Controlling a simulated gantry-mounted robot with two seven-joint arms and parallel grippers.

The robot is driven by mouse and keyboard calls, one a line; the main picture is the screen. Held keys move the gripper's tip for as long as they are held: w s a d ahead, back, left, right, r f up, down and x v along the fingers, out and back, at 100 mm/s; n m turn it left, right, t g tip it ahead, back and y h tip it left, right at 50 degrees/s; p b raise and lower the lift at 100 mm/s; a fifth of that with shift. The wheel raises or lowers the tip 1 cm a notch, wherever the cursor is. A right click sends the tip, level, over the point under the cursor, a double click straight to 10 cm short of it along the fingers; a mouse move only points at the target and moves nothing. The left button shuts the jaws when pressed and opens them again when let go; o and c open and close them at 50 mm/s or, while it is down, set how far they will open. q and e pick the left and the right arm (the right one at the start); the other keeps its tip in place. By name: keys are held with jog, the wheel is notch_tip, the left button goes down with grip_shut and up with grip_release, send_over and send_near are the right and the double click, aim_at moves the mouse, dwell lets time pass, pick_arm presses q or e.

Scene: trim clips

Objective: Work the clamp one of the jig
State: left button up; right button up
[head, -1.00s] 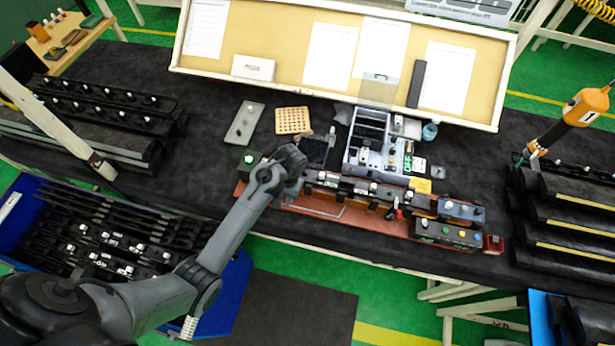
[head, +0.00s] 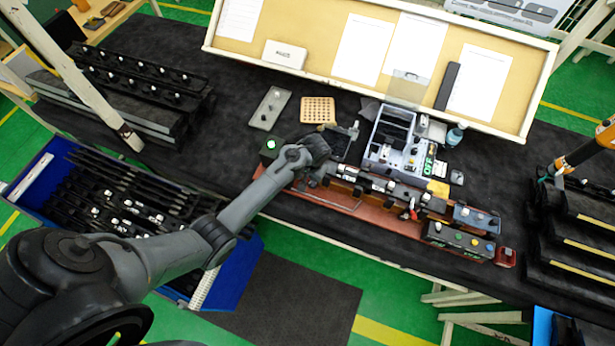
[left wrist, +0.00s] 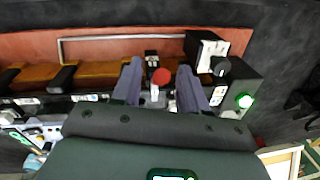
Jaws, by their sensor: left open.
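The jig is a long reddish base (head: 340,209) with a rail of black and orange blocks, lying along the front of the dark table. My left gripper (head: 318,172) is over its left end, its fingers mostly hidden in the head view by my own arm. In the left wrist view the two fingers of my left gripper (left wrist: 160,84) are apart. A red-tipped clamp handle (left wrist: 160,76) shows between them, with a gap on each side. Another red-handled clamp (head: 411,206) stands further right on the jig. I cannot tell from labels which is clamp one. My right gripper is not in view.
A box with a lit green button (left wrist: 244,101) is close beside the gripper. A control box with coloured buttons (head: 460,240) sits at the jig's right front. A grey bin (head: 393,150) stands behind the jig. A blue crate (head: 240,265) holds black trim parts.

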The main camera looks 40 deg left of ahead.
pick_arm(q)
jog(key=shift+a+f, duration=0.1)
jog(key=shift+f, duration=0.4)
grip_shut()
